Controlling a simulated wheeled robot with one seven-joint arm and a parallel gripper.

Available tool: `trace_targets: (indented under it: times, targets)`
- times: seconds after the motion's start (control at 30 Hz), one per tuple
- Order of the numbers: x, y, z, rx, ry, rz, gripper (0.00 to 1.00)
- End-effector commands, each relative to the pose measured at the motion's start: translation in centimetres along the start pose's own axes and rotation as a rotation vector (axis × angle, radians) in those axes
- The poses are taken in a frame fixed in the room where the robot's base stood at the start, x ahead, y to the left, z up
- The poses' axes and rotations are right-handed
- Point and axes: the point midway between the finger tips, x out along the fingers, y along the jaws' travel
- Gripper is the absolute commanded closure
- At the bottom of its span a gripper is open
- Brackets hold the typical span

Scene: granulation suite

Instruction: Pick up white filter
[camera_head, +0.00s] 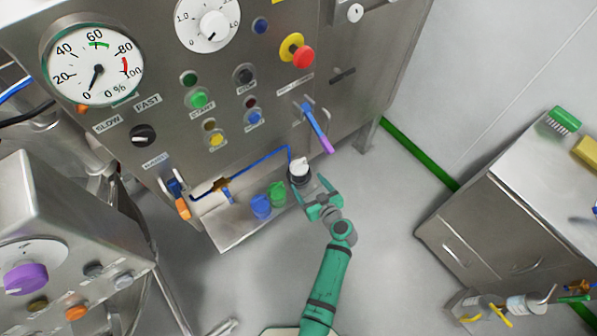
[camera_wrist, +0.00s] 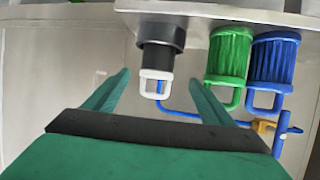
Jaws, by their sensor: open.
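The white filter (camera_head: 299,167) sits in a dark round socket (camera_head: 299,181) at the right end of a steel shelf on the machine's front. In the wrist view its white part with a loop handle (camera_wrist: 156,82) sticks out of the black socket (camera_wrist: 161,38). My gripper (camera_head: 317,190) is open and empty, just in front of and to the right of the filter. In the wrist view the two green fingers (camera_wrist: 157,88) stand on either side of the white handle, apart from it.
A green filter (camera_head: 277,194) and a blue filter (camera_head: 261,207) stand close beside it on the shelf (camera_head: 238,226). A blue tube (camera_head: 262,161) runs behind. A lever with a purple grip (camera_head: 318,130) hangs above. A steel cabinet (camera_head: 480,230) stands right, with clear floor between.

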Motion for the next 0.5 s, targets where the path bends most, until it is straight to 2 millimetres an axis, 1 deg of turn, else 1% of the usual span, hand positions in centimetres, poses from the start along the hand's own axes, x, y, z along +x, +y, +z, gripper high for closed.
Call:
trace_targets:
  times: [0.1,0.23,0.3,0.5]
  targets:
    - [1.8,0.0,-0.1,-0.001,0.002,-0.004,0.23]
    - [3.7,0.0,-0.1,-0.001,0.001,-0.003,0.23]
    - [4.4,0.0,-0.1,-0.001,0.000,-0.003,0.23]
    - [5.5,0.1,0.0,-0.001,0.000,-0.001,0.23]
